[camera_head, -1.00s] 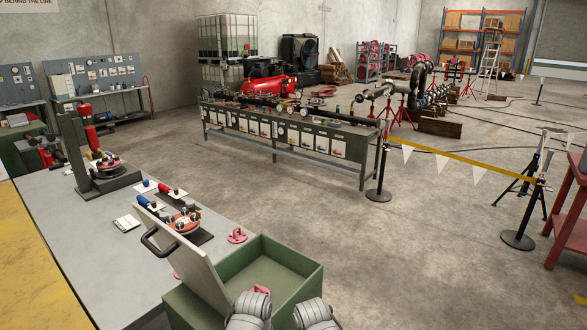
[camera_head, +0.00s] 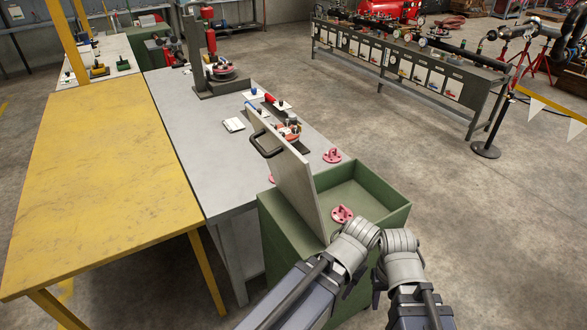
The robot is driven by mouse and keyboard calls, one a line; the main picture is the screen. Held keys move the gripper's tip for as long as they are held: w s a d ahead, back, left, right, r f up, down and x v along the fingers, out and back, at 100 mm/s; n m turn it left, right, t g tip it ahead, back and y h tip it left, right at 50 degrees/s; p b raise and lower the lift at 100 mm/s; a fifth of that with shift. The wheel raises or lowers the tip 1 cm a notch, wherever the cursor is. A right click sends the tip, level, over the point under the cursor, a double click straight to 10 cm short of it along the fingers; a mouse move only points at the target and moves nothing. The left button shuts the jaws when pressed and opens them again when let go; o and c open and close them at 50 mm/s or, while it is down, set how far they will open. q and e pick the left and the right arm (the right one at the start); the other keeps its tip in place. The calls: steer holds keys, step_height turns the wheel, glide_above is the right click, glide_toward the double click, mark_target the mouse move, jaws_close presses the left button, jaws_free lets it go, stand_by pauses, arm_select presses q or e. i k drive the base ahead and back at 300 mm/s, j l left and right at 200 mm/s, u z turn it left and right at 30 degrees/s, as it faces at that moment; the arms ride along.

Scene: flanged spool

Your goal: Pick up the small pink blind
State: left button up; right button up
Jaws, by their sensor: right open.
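A pink disc-shaped piece with a raised knob (camera_head: 342,214) shows inside the open green box (camera_head: 385,225), near its left side. Another pink piece (camera_head: 332,156) lies on the grey table just behind the box. I cannot tell by size which one is the small blind. My right gripper (camera_head: 379,286) is at the bottom, in front of the box, open and apart from the pink pieces. My left arm's wrist is beside it; its fingers are largely hidden, so their state is unclear.
The pale panel (camera_head: 286,172) with a black handle stands at the box's left edge. A grey table (camera_head: 205,140) holds a dark stand, red fittings and a white pad. A yellow table (camera_head: 105,170) is at left. Floor right of the box is clear.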

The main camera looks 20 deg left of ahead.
mark_target(340, 215)
steer(key=i+l+u, duration=0.2)
steer(key=i+l, duration=0.2)
steer(key=i+l+u, duration=0.2)
steer(key=i+l, duration=0.15)
steer(key=i+l+u, duration=0.2)
steer(key=l, duration=0.35)
steer(key=i, duration=0.1)
